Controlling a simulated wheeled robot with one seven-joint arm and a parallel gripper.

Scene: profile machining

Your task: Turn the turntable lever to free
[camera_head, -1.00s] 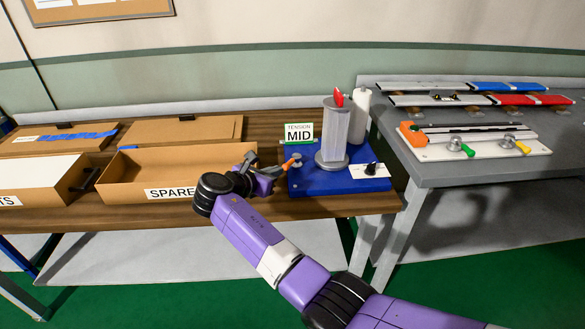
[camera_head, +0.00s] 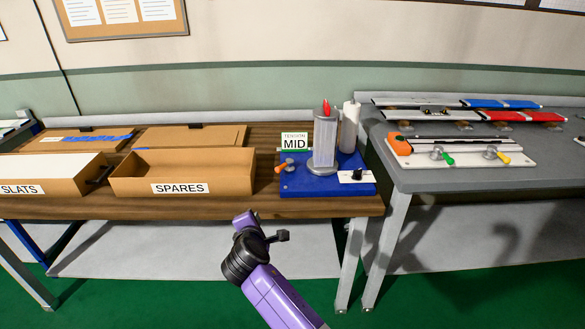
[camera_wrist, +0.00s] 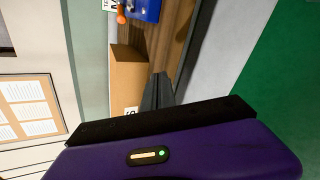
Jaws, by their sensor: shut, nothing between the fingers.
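The turntable lever (camera_head: 283,167) has an orange handle and a grey pivot. It sits at the left of a blue base (camera_head: 310,186), and its handle points left and slightly toward the front. The orange handle also shows at the top of the wrist view (camera_wrist: 121,14). A grey post (camera_head: 325,140) with a red top stands on the base beside the lever. My gripper (camera_wrist: 159,90) is shut and empty. In the head view it is in front of the bench, below and to the left of the blue base, clear of the lever.
The open SPARES box (camera_head: 180,172) is left of the base on the wooden bench. A grey table (camera_head: 430,178) with a white fixture (camera_head: 465,153) is at right. Free space lies before the bench.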

